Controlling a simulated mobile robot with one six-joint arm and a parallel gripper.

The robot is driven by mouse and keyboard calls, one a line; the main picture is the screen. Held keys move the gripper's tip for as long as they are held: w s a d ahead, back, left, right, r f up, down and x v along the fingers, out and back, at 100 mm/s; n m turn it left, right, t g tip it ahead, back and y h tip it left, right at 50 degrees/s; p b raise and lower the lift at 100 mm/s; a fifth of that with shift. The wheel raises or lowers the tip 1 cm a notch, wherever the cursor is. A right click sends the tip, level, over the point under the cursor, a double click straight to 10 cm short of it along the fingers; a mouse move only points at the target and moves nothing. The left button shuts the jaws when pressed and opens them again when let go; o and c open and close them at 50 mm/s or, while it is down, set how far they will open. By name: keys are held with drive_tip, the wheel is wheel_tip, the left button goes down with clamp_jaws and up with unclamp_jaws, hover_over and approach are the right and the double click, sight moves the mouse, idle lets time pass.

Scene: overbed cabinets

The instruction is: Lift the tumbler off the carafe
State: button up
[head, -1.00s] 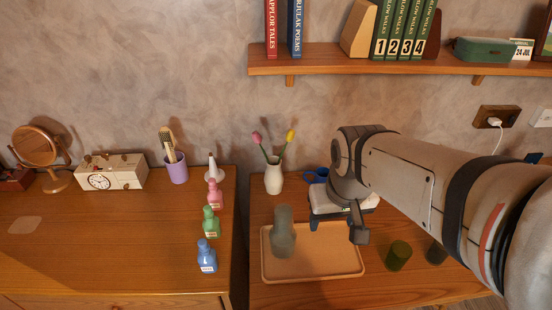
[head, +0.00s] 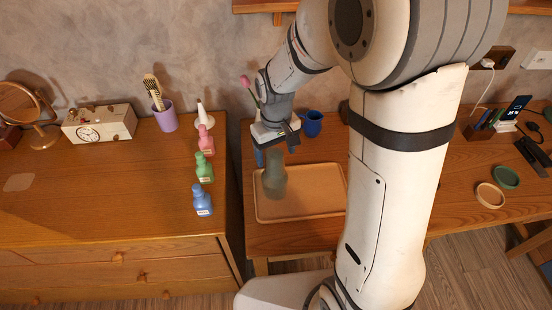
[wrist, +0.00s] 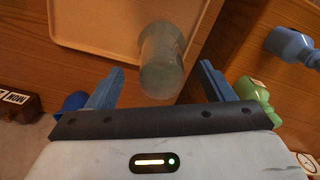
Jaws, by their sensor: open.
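A grey-green, translucent carafe (head: 275,184) stands upright on the tan tray. Its top is covered by a smoky glass piece that appears to be the tumbler (head: 273,160), though the two are hard to tell apart. My gripper (head: 276,151) is open just above and behind this top in the head view. In the wrist view the tumbler (wrist: 161,78) shows between the two blue fingers of my gripper (wrist: 161,70), with clear gaps on both sides. Whether the fingertips reach past the tumbler's end, I cannot tell.
The tray (head: 320,208) has a low rim. A blue mug (head: 312,123) stands behind it, close to my gripper. A vase with a pink tulip (head: 250,88) is partly hidden by my arm. Blue, green and pink bottles (head: 202,199) stand on the left dresser.

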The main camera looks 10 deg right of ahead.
drive_tip(key=f, duration=0.5)
drive_tip(key=shift+w+a, duration=0.1)
drive_tip(key=shift+w, duration=0.1)
drive_tip(key=shift+r, duration=0.1)
drive_tip(key=shift+c, duration=0.3)
drive_tip(key=c, duration=1)
